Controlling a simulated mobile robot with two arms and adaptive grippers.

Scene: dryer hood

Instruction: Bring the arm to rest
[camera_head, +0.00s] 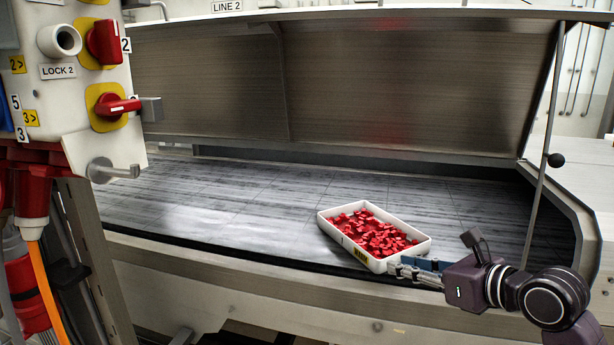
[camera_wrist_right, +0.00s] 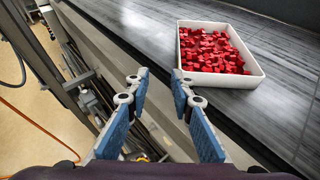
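My right gripper (camera_head: 402,268) is at the front edge of the dryer, close to the near right corner of a white tray. In the right wrist view, my right gripper (camera_wrist_right: 159,84) has its two blue-padded fingers apart with nothing between them. The tray (camera_head: 326,226) is full of small red pieces (camera_head: 368,234) and sits on the grey dryer bed. The tray's rim (camera_wrist_right: 222,78) lies just beyond the right fingertip in the wrist view; I cannot tell whether they touch. My left gripper is not in view.
The dryer hood (camera_head: 400,80) is raised above the bed, with a thin strut (camera_head: 546,150) at the right. A control box (camera_head: 75,80) with red switches stands at the left. The bed (camera_head: 210,205) left of the tray is clear.

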